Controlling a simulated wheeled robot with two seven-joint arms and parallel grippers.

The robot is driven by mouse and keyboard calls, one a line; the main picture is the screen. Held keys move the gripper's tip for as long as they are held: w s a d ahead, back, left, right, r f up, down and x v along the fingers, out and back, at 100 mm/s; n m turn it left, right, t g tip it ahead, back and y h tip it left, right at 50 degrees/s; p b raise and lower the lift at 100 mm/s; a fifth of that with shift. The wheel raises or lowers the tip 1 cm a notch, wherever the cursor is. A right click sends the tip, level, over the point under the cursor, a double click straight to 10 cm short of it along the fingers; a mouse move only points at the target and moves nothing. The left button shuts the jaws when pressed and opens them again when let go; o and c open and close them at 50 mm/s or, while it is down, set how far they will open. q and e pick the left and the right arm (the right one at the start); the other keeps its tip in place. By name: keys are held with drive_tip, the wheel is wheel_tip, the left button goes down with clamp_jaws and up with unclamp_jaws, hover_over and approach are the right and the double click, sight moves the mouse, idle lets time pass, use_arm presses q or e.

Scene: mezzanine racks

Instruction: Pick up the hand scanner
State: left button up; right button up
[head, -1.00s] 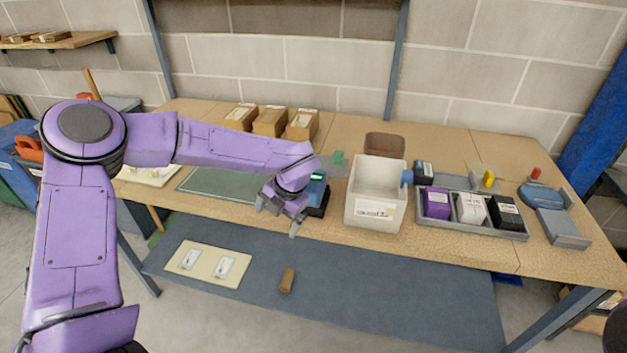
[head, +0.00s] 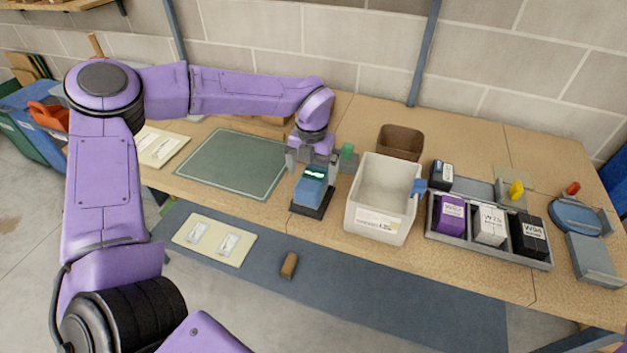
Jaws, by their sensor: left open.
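The hand scanner appears to be the blue device (head: 310,188) with a lit greenish top, standing in a dark cradle (head: 308,210) near the front of the bench. My left gripper (head: 312,168) is open, just behind and above the device, with its fingers spread to either side of its upper end. I cannot tell whether the fingers touch it. My right gripper is out of view.
A white bin (head: 382,226) stands close to the right of the cradle, with a brown bin (head: 401,142) behind it. A grey tray (head: 490,252) with several small boxes is further right. A green mat (head: 235,165) lies left, mostly clear.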

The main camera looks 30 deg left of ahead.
sight(313, 177)
use_arm(q)
drive_tip(key=f, duration=0.1)
drive_tip(key=f+p, duration=0.1)
drive_tip(key=f, duration=0.1)
drive_tip(key=f+p, duration=0.1)
drive_tip(key=f, duration=0.1)
drive_tip(key=shift+w+f, duration=0.2)
drive_tip(key=shift+w, duration=0.1)
drive_tip(key=shift+s+a+f, duration=0.1)
drive_tip(key=shift+f, duration=0.1)
drive_tip(key=shift+f, duration=0.25)
drive_tip(key=c, duration=1.2)
